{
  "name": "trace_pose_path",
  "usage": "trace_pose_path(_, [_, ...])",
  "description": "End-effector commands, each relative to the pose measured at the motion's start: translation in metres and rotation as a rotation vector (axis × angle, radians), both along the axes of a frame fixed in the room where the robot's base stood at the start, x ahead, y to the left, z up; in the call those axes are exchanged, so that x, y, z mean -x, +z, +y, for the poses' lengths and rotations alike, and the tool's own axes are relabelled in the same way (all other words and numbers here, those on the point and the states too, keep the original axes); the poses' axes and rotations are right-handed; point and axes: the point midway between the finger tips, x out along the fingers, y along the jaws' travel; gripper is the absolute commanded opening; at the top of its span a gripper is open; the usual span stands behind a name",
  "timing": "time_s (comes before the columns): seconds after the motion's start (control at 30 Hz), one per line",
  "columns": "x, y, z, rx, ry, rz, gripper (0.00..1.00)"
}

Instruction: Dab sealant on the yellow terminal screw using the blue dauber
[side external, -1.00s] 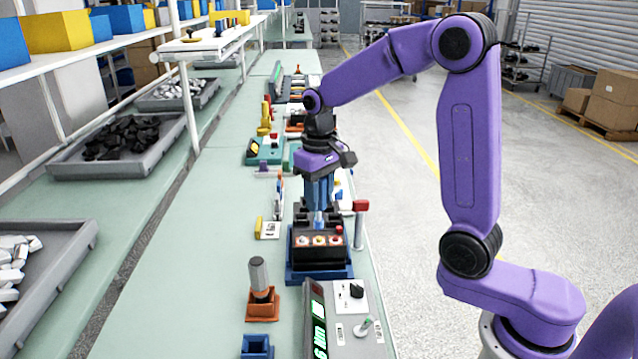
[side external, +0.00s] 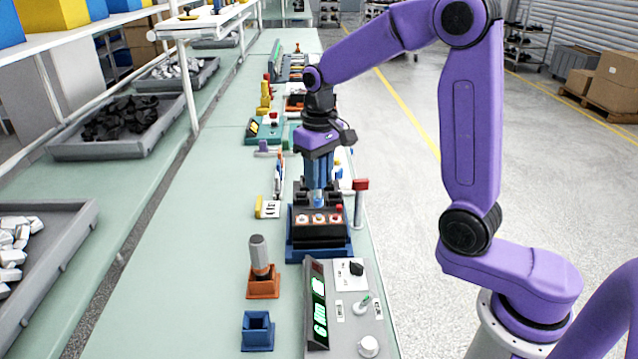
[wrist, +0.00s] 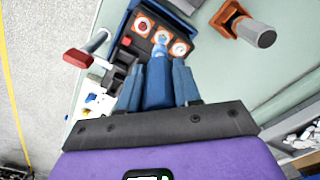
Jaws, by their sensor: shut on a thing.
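My gripper (side external: 318,180) is shut on the blue dauber (side external: 318,200) and holds it upright, tip down, over the black breaker (side external: 320,236). The dauber also shows between my gripper's fingers (wrist: 158,90) in the wrist view, its pale blue tip close to the middle terminal. The breaker's front has a row of three round terminal screws, the middle one (side external: 319,219) flanked by one on each side. Their colours are too small to tell apart surely, so I cannot pick out the yellow one. Whether the tip touches a screw is unclear.
The breaker sits in a blue fixture (side external: 319,253). An orange holder (side external: 263,287) with a grey-handled tool (side external: 260,256) and an empty blue holder (side external: 257,333) stand in front left. A grey control panel (side external: 345,310) is in front. A red-topped post (side external: 360,205) stands close right.

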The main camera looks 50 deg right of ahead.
Motion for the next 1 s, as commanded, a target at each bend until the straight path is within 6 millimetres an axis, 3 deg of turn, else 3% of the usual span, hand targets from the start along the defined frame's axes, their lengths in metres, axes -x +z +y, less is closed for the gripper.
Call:
trace_pose_path(0.6, [0.0, 0.053, 0.0, 0.0, 0.0, 0.001, 0.0])
trace_pose_path(1.0, [0.001, 0.057, 0.0, 0.0, 0.0, 0.004, 0.0])
